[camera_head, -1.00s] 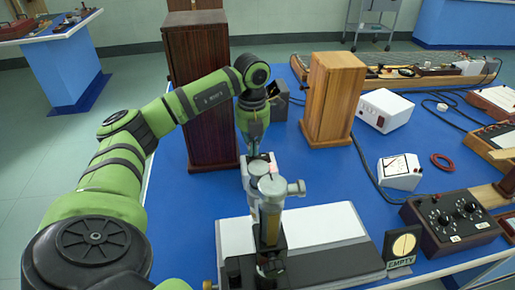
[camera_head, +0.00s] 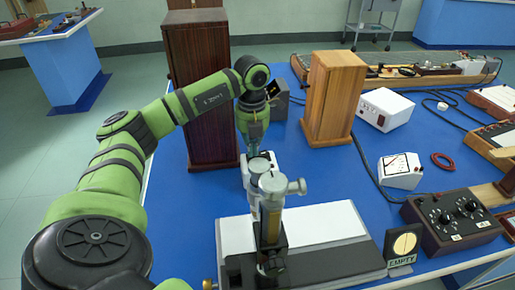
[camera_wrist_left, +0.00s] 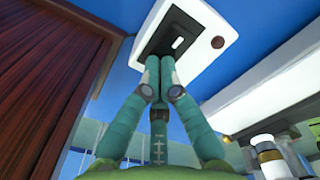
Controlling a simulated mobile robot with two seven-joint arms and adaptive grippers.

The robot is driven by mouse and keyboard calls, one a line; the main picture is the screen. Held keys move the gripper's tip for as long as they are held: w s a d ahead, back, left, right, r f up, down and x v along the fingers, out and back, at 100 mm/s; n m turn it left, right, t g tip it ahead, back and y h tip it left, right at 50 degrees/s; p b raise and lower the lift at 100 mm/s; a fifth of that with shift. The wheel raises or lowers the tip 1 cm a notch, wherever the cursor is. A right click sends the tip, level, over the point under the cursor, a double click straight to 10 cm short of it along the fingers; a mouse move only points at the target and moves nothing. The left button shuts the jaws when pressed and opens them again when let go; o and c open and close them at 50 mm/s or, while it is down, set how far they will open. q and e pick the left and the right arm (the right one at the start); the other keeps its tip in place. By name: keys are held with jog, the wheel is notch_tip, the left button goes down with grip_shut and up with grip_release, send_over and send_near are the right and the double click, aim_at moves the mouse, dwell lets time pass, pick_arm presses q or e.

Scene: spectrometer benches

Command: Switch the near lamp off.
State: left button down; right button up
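A small white switch box (camera_wrist_left: 205,25) fills the top of the left wrist view. It has a black panel with a pale rocker switch (camera_wrist_left: 179,43) and a dark red round indicator (camera_wrist_left: 217,42). My left gripper (camera_wrist_left: 159,62) is shut and empty, its fingertips together at or just above the panel's near edge; I cannot tell if they touch. In the head view the left gripper (camera_head: 256,146) points down at the white box (camera_head: 264,162), which it partly hides. I cannot make out a lamp bulb. My right gripper is not in view.
A tall dark wooden cabinet (camera_head: 202,100) stands just left of the gripper, and a lighter wooden box (camera_head: 333,98) to its right. A microscope-like instrument (camera_head: 272,205) stands in front. Open blue tabletop (camera_head: 330,175) lies to the right.

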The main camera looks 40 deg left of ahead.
pick_arm(q)
jog(key=shift+w+r+p, duration=0.1)
jog(key=shift+r+p, duration=0.5)
jog(key=shift+r, duration=0.15)
notch_tip(320, 180, up, 5)
jog(key=p, duration=0.4)
jog(key=shift+r, duration=0.15)
